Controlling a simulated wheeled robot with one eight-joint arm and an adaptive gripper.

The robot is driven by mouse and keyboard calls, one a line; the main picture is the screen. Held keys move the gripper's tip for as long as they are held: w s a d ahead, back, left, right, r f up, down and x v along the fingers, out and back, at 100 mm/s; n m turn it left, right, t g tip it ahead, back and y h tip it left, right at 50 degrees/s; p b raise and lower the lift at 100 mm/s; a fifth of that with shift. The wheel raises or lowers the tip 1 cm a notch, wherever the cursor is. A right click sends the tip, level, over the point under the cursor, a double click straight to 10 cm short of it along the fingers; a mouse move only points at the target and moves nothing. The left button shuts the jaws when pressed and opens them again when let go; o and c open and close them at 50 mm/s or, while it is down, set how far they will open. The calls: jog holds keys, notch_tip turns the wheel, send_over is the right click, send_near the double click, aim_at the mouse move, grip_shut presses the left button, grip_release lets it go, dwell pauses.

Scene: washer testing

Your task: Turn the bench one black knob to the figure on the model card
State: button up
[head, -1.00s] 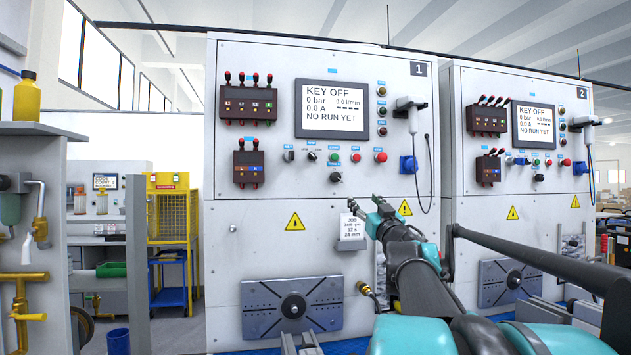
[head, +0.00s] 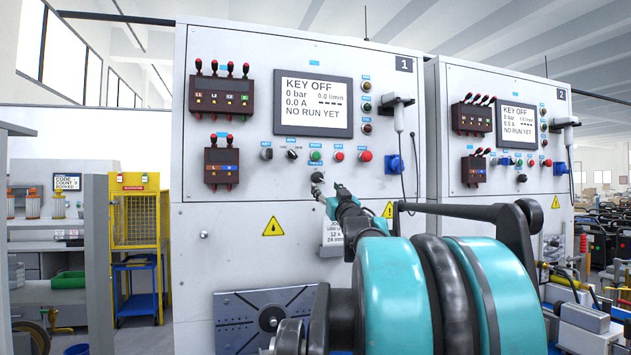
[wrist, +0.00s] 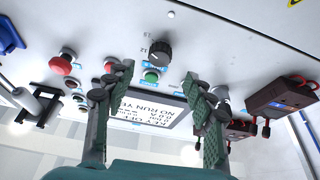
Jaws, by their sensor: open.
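Bench one (head: 225,262) carries a black knob (head: 317,177) below its green button (head: 316,156). In the wrist view the black knob (wrist: 160,52) shows large, with small scale marks beside it, too blurred to read surely. My gripper (head: 329,192) is just below and right of the knob in the head view. In the wrist view my gripper (wrist: 158,76) is open, its green-padded fingers apart with nothing between them; the knob lies beyond the tips. I cannot tell any contact. The model card (head: 334,236) is partly hidden by my arm; its small print is barely legible.
The screen (head: 314,104) reads KEY OFF and NO RUN YET. A red button (head: 365,156), a blue socket (head: 393,165) and a hanging white handset (head: 399,114) are close right of the knob. Bench two (head: 500,205) stands to the right.

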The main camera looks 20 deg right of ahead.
aim_at(319, 179)
jog(key=x, duration=0.8)
jog(key=shift+w+r, duration=0.1)
jog(key=shift+w, duration=0.05)
jog(key=shift+c, duration=0.5)
jog(key=c, duration=1)
jog(key=shift+c, duration=0.2)
